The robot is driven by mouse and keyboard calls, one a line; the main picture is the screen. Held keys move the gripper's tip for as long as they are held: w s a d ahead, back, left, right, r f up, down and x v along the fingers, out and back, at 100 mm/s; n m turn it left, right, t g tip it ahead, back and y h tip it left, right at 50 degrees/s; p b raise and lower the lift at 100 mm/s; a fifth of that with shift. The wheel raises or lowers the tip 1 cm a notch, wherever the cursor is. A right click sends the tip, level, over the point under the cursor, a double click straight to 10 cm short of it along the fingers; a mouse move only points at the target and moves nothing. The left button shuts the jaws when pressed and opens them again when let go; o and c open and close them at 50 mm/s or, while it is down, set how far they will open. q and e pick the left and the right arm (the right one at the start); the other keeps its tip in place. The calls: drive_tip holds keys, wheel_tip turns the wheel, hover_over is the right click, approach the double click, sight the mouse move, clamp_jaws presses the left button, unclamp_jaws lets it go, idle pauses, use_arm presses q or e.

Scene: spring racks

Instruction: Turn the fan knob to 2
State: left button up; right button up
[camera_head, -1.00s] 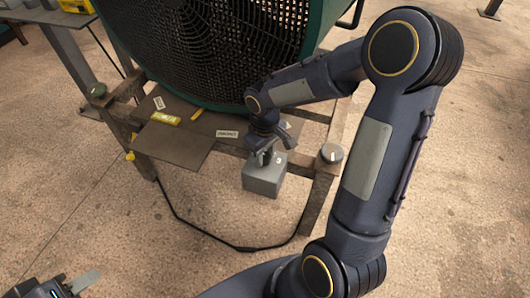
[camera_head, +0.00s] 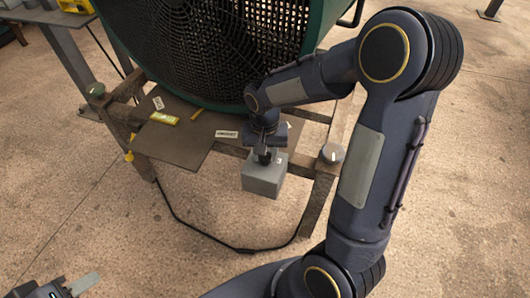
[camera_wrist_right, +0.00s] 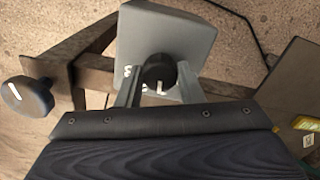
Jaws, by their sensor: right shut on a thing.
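The fan (camera_head: 215,45) is a large green drum with a black grille on a wooden stand. A grey control box (camera_head: 263,180) is fixed at the stand's front, with a "3" mark visible on its top. It also fills the top middle of the right wrist view (camera_wrist_right: 165,35). The dark round fan knob (camera_wrist_right: 159,74) with a white pointer line sits on the box. My right gripper (camera_wrist_right: 158,85) is shut on the knob, one finger on each side. In the head view my right gripper (camera_head: 265,155) hides most of the knob. My left gripper (camera_head: 70,287) is partly in view at the bottom left, away from the fan.
A grey round knob (camera_head: 332,153) stands on the stand's right corner, and another green-grey one (camera_head: 96,90) at its left. A black cable (camera_head: 215,240) runs along the floor.

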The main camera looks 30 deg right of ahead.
drive_tip(key=m+p, duration=0.1)
drive_tip(key=m, duration=0.4)
drive_tip(key=shift+m, duration=0.4)
idle(0.4)
drive_tip(key=o, duration=1)
wheel_tip(320, 180, up, 8)
drive_tip(key=shift+f+p, duration=0.1)
drive_tip(key=shift+p, duration=0.85)
